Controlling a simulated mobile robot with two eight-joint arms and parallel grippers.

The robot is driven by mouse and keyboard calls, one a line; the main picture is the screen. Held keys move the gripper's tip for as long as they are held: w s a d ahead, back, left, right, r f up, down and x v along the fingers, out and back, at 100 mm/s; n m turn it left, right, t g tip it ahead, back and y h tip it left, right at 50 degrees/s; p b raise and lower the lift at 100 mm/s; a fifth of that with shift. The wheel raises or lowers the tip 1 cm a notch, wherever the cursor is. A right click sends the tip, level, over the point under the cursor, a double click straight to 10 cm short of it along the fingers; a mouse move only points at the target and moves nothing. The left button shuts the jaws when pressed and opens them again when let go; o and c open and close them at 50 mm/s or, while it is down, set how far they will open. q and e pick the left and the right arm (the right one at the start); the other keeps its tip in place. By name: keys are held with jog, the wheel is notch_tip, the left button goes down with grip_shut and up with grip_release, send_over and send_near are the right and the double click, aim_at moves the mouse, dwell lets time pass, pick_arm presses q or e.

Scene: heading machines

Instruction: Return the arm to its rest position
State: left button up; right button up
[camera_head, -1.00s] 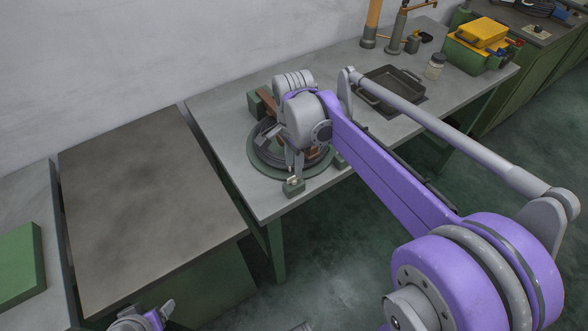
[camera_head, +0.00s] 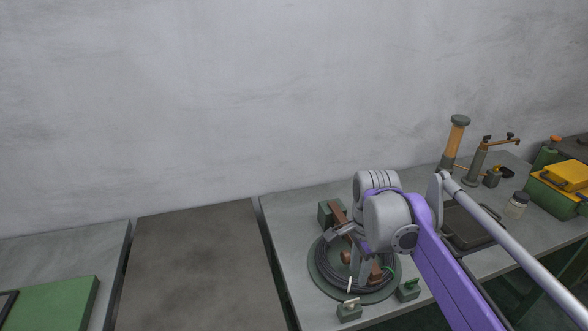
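My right arm, purple and grey, reaches in from the lower right over the grey worktable (camera_head: 296,215). My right gripper (camera_head: 344,256) is at its end, above a dark coil of cable (camera_head: 325,277) on a round green plate (camera_head: 320,284). Its two fingers are spread apart with nothing seen between them. Part of the coil and a brown bar (camera_head: 338,212) on it are hidden behind the wrist and fingers. I cannot tell whether the fingers touch the coil. My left gripper is not in view.
Small green blocks (camera_head: 348,312) stand by the plate's front edge. A dark tray (camera_head: 470,236), a jar (camera_head: 516,205), orange and grey posts (camera_head: 453,143) and a yellow-topped green box (camera_head: 565,176) stand to the right. A bare brown-grey tabletop (camera_head: 195,265) lies left.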

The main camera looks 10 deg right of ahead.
jog(key=s+a+f+n+t, duration=0.2)
jog(key=s+a+f+n, duration=0.1)
jog(key=s+f+n, duration=0.3)
jog(key=s+a+f+n+t, duration=0.3)
jog(key=s+f+n, duration=0.2)
jog(key=s+n, duration=0.4)
jog(key=shift+s+a+f+n+p, duration=0.2)
jog(key=shift+a+f+n+p, duration=0.15)
jog(key=shift+n, duration=0.75)
